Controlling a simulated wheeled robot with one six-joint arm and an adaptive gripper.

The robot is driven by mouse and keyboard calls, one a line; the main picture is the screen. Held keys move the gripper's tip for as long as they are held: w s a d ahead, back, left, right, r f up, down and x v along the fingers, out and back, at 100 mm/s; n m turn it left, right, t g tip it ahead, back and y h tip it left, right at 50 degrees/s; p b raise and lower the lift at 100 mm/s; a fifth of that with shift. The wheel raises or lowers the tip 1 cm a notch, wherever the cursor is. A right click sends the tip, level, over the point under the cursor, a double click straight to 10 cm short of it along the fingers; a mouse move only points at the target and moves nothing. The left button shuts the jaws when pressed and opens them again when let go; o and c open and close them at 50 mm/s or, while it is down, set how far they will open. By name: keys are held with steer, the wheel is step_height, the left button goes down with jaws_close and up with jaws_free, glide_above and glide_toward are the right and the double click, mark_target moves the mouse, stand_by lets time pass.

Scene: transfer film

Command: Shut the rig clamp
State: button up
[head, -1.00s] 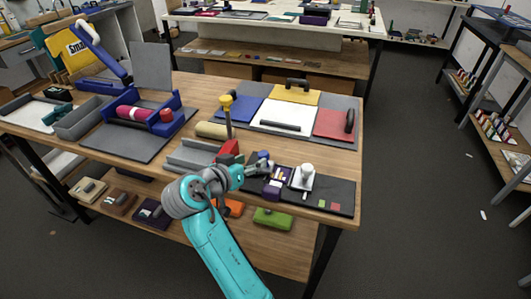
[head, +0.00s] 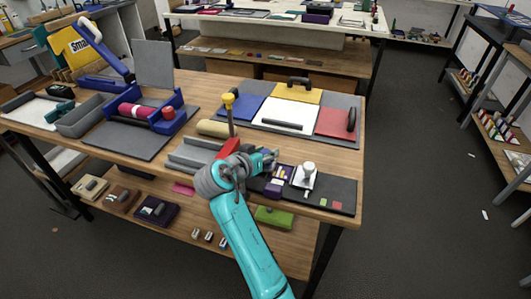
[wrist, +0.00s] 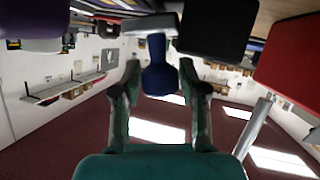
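My gripper (head: 266,158) is over the front of the wooden table, beside a grey channel-shaped fixture (head: 190,155) with a red block (head: 229,148). A dark upright post with a yellow top (head: 229,98) stands behind the red block. I cannot tell for certain which part is the rig clamp. In the wrist view, my gripper (wrist: 158,68) has its fingers spread on either side of a blue knob-like handle (wrist: 157,78) joined to a pale bar (wrist: 150,25). Narrow gaps show between fingers and handle. My arm hides part of the fixture in the head view.
A dark mat (head: 335,193) with a white-knobbed block (head: 304,176) lies right of my gripper. Behind are blue, white, yellow and red (head: 336,122) plates. A blue holder with a magenta roll (head: 136,111) is at left. In the wrist view, a black block (wrist: 216,28) is close by.

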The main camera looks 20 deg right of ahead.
jaws_close()
steer(key=shift+s+d+f+m+t+y, duration=0.25)
steer(key=shift+s+d+m+t+y, duration=0.25)
steer(key=shift+m+y, duration=0.4)
steer(key=shift+w, duration=0.1)
steer(key=o, duration=0.6)
jaws_free()
steer(key=v, duration=1.2)
steer(key=shift+w, duration=0.1)
steer(key=shift+a, duration=0.1)
